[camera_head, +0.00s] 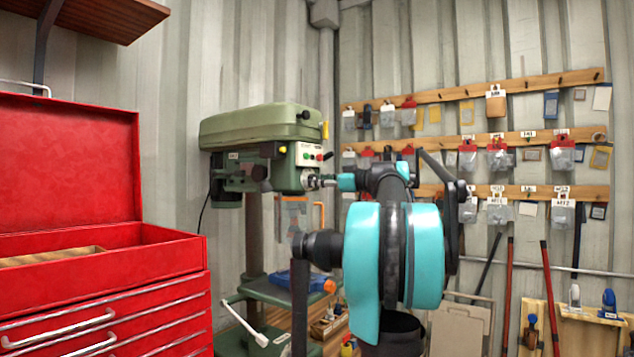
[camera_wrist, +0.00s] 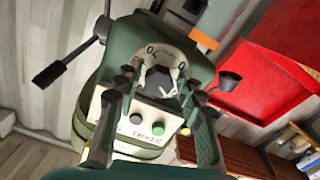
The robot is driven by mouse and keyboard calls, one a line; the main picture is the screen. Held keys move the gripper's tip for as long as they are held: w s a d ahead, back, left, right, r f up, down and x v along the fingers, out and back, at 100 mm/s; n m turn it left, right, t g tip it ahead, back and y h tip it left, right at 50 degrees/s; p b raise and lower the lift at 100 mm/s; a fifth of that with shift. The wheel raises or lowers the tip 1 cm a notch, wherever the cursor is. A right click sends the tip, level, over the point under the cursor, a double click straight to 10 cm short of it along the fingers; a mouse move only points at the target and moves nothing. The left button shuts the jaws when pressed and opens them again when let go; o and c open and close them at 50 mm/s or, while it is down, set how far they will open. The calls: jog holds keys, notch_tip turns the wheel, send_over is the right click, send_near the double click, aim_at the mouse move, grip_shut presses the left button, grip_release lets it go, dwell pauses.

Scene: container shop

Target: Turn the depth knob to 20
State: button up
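The depth knob (camera_wrist: 158,82) is a dark knob in the middle of a pale dial (camera_wrist: 152,52) with dark figures, of which a 70 and a 0 can be made out. It sits on the front of the green drill press (camera_head: 262,133). In the wrist view my gripper (camera_wrist: 160,87) has its two dark fingers well apart, one on either side of the knob. Gaps show between fingers and knob, and I cannot tell any contact. In the head view my gripper (camera_head: 326,181) is small, close to the press front, and the knob is not clear there.
A panel with a green button (camera_wrist: 157,131) lies below the dial in the wrist view. A black-handled lever (camera_wrist: 52,73) sticks out left. A red tool chest (camera_head: 105,262) stands at left in the head view. Pegged wooden rails (camera_head: 440,95) hang on the back wall.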

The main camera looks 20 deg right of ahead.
jog(key=shift+o, duration=0.5)
jog(key=v, duration=1.2)
